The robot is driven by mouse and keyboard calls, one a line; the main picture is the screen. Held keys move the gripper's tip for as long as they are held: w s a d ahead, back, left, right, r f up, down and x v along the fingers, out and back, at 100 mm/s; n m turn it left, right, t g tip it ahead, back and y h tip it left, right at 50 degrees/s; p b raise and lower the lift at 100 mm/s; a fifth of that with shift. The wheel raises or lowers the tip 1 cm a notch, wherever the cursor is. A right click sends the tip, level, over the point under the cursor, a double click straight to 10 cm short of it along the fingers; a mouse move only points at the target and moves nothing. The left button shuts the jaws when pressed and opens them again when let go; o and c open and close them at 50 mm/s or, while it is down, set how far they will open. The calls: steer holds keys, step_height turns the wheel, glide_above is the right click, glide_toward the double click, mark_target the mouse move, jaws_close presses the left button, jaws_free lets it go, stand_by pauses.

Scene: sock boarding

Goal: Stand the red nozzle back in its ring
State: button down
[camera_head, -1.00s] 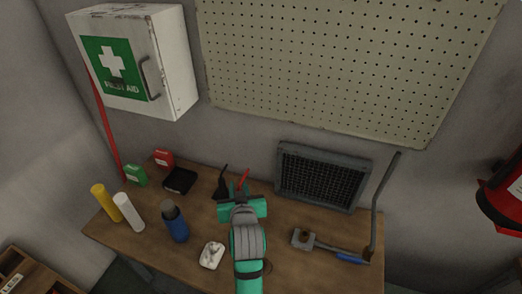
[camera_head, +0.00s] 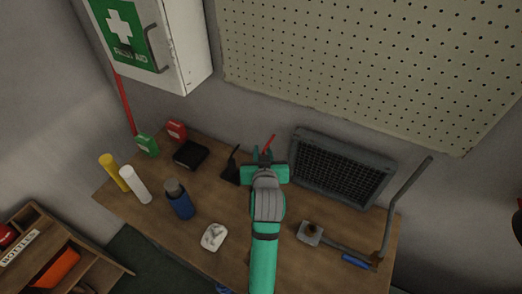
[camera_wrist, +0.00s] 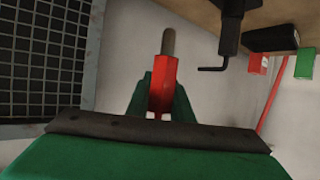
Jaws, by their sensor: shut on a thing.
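The red nozzle (camera_wrist: 163,82) is between the two green fingers of my gripper (camera_wrist: 160,96) in the wrist view. Its grey-brown tip sticks out past the fingers. In the head view the red nozzle (camera_head: 268,143) shows beyond my gripper (camera_head: 262,158), held tilted above the back of the bench. A black stand (camera_head: 231,171) with a thin upright part is just left of my gripper. In the wrist view, which appears upside down, the black stand (camera_wrist: 231,20) shows a bent rod and is apart from the nozzle. I cannot make out the ring.
A grey vent panel (camera_head: 343,171) leans against the wall close on the right. A black box (camera_head: 190,154), red and green cartons, a blue bottle (camera_head: 179,199) and a white object (camera_head: 214,237) are on the left.

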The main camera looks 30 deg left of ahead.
steer(key=shift+w+a+f, duration=0.1)
steer(key=shift+f, duration=3.7)
steer(key=shift+f, duration=0.6)
steer(key=c, duration=1.5)
jaws_free()
steer(key=v, duration=1.1)
steer(key=shift+w, duration=0.1)
